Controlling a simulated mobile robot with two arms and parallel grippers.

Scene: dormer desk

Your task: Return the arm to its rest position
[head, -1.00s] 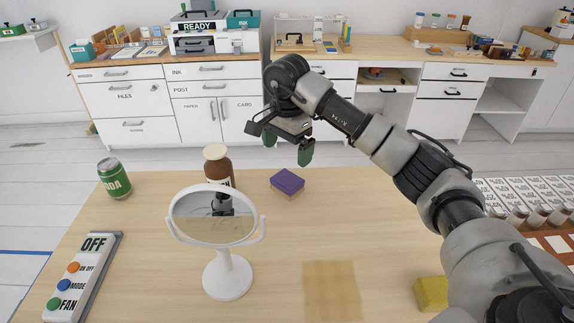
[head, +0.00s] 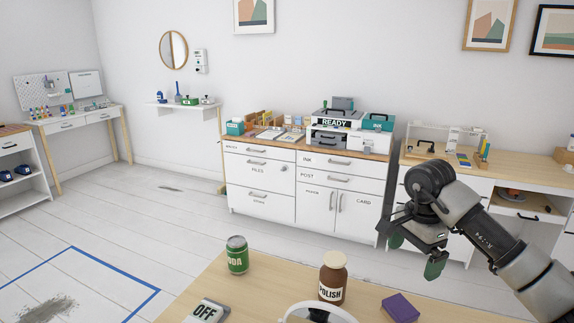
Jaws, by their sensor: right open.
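My right gripper (head: 416,258) is in the head view at the right, above the far edge of the near desk. Its green-tipped fingers point down and stand apart, with nothing between them. My right arm reaches in from the lower right. Below it on the desk lies a purple block (head: 401,307), apart from the fingers. My left gripper is not in view.
White cabinets (head: 262,187) line the back wall. Open floor lies left, with a blue-taped square (head: 117,267).

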